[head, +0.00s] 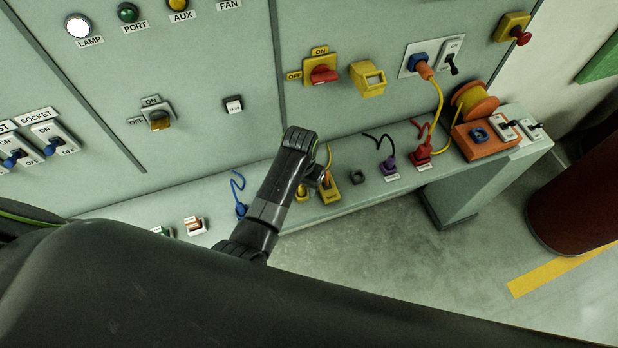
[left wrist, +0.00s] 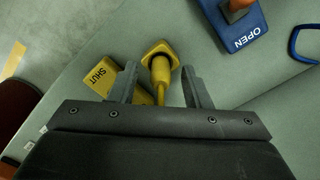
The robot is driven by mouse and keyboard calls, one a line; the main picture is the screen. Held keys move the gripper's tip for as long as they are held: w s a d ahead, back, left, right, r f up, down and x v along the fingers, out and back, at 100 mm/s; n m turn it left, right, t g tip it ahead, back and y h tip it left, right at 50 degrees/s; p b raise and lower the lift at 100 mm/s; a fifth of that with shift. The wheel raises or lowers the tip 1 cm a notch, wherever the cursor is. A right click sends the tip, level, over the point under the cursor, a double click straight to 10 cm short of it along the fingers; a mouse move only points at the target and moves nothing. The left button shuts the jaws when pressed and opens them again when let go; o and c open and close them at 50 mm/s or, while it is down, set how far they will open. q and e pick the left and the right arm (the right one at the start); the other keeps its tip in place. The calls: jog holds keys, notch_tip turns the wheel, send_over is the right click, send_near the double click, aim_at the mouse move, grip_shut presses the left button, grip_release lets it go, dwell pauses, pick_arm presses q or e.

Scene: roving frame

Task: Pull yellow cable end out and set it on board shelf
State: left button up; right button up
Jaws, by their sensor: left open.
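My left gripper (left wrist: 160,80) is open, with one finger on each side of the cable end and gaps showing on both sides. In the head view my left gripper (head: 318,174) reaches down to the board shelf (head: 350,152), and the yellow socket (head: 302,194) is partly hidden beside it. The cable below the plug is mostly hidden by the gripper body. My right gripper is not in view.
A yellow SHUT plate (left wrist: 101,76) lies close beside the left finger. A blue OPEN plate (left wrist: 238,28) with an orange handle and a blue loop (left wrist: 304,44) are on the other side.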

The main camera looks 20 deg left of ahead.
pick_arm(q)
jog(key=shift+f, duration=0.45)
jog(key=shift+s+a, duration=0.1)
jog(key=shift+s, duration=0.05)
grip_shut()
jog(key=shift+r, duration=2.35)
